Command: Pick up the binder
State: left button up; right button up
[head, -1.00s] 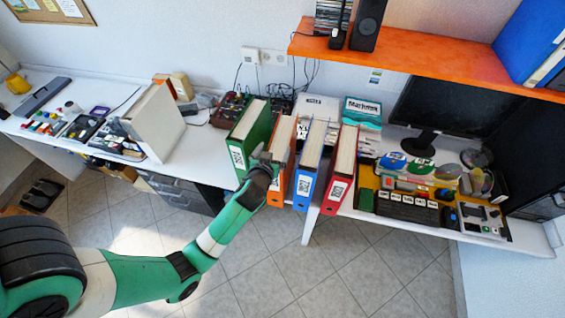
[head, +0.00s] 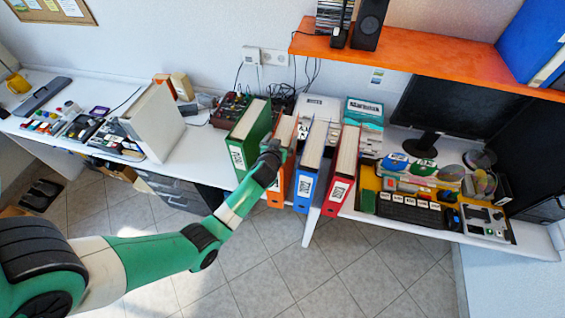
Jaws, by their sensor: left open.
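Several binders stand upright in a row at the desk's front edge. From left they are a green binder (head: 246,135), an orange binder (head: 277,194), a blue binder (head: 306,181) and a red binder (head: 340,178). My left gripper (head: 274,147) is at the orange binder and hides part of its spine and top. It is open; its fingertips are small here, and I cannot tell whether they touch or straddle the binder. My right gripper is not in view.
A large white binder (head: 153,122) stands on the desk to the left. A tray of discs and a keyboard (head: 409,209) lies right of the row. A monitor (head: 447,108) stands behind it, under an orange shelf (head: 415,62). Floor in front is clear.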

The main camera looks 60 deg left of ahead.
pick_arm(q)
grip_shut()
jog(key=shift+r, duration=0.15)
dwell(0.4)
